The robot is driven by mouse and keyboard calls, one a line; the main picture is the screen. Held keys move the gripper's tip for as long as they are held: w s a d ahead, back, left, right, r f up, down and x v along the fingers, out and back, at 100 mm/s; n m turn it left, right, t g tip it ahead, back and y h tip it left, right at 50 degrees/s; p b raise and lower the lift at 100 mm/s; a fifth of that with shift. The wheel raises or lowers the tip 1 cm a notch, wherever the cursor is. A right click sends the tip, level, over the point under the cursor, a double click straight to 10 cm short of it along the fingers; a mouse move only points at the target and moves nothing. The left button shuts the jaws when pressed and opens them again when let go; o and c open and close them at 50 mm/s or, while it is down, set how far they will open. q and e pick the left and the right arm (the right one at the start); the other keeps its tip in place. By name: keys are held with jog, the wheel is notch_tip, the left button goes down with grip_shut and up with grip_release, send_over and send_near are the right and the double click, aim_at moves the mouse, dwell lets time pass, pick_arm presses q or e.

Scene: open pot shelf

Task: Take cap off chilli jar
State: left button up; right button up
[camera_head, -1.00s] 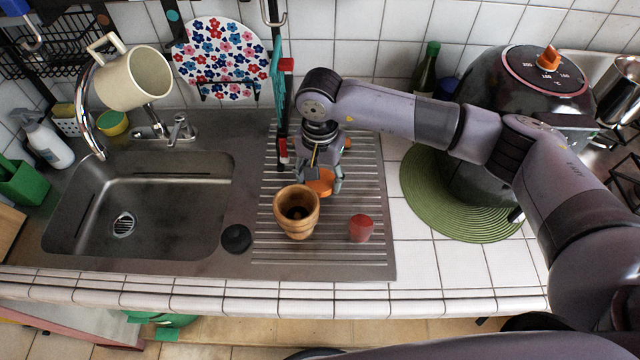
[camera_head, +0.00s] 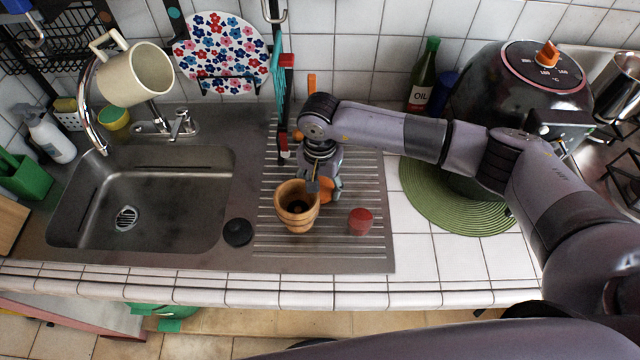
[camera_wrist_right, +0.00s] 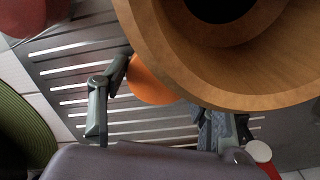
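A small red container (camera_head: 360,221) stands upright on the ribbed drainboard; no label is readable. An orange round object (camera_head: 327,190) sits just behind the wooden mortar, partly hidden by my right gripper (camera_head: 321,190). I cannot tell which of these is the chilli jar. In the right wrist view, the fingers of my right gripper (camera_wrist_right: 160,115) are wide apart, with the orange object (camera_wrist_right: 150,85) between or just beyond them. Contact is unclear, and the wooden mortar hides part of one finger. A black round cap-like piece (camera_head: 238,232) lies left of the mortar. My left gripper is out of view.
The wooden mortar (camera_head: 297,207) stands close in front of my right gripper. The sink (camera_head: 140,205) is at left. A green round mat (camera_head: 455,210) with a dark appliance (camera_head: 515,95) and an oil bottle (camera_head: 422,80) are at right. Front drainboard is mostly clear.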

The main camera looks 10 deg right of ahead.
jog(key=o, duration=0.3)
